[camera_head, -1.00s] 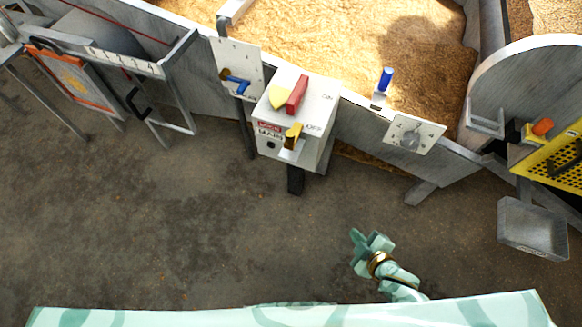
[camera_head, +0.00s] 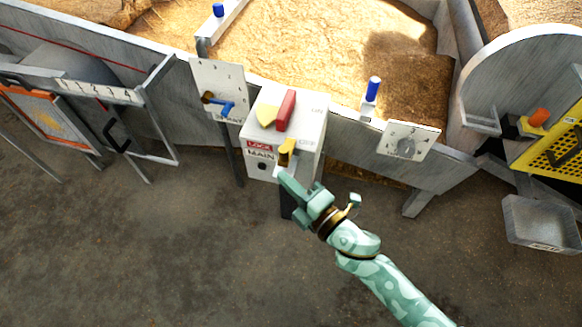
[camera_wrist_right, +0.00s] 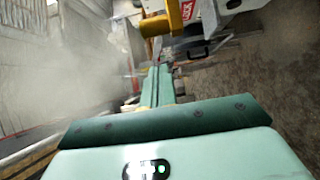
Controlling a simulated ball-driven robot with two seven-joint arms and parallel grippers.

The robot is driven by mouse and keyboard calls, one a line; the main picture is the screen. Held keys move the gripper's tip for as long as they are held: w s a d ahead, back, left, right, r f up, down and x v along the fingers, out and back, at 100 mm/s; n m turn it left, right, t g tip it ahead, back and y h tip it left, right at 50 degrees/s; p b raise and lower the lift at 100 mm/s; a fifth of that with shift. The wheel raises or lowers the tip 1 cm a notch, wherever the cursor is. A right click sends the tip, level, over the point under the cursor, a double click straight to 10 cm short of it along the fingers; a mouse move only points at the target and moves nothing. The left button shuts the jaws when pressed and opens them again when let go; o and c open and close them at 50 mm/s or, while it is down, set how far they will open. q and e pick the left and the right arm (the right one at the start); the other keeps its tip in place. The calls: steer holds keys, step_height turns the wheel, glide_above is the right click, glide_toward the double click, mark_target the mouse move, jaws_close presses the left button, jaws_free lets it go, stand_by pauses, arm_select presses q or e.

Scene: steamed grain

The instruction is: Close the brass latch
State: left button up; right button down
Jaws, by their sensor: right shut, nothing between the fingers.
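The brass latch (camera_head: 287,152) is on the front of a grey box (camera_head: 262,172) marked LOCK and MAIN, near its right front edge. It stands out from the box face above a pale metal bracket. It also shows at the top of the right wrist view (camera_wrist_right: 181,14). My right gripper (camera_head: 284,178) is shut and empty, with its tips just below the latch in the head view. In the wrist view the fingers (camera_wrist_right: 155,84) point toward the latch; I cannot tell whether they touch it. My left gripper is not in view.
A red handle (camera_head: 286,110) and a yellow piece (camera_head: 266,116) are on the box top. A dial plate (camera_head: 425,143) and blue handle (camera_head: 373,88) stand to the right. A lever panel (camera_head: 217,80) stands left. A grey bin (camera_head: 545,220) is at far right. Floor in front is clear.

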mark_target(282, 157)
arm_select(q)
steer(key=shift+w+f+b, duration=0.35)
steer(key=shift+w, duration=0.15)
arm_select(e)
steer(key=w, duration=0.3)
steer(key=shift+w+d, duration=0.3)
steer(key=shift+d, duration=0.1)
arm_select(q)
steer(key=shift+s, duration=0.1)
arm_select(e)
steer(key=shift+w+d, duration=0.1)
steer(key=shift+w, duration=0.2)
steer(key=w, duration=0.2)
steer(key=w+d, duration=0.1)
steer(key=w, duration=0.1)
steer(key=w+d, duration=0.1)
steer(key=w, duration=0.1)
steer(key=shift+w+f, duration=0.1)
steer(key=shift+w, duration=0.15)
steer(key=shift+w+d, duration=0.15)
steer(key=shift+w, duration=0.15)
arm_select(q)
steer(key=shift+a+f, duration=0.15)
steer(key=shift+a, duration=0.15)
arm_select(e)
steer(key=shift+w+d+r, duration=0.1)
steer(key=shift+r, duration=0.15)
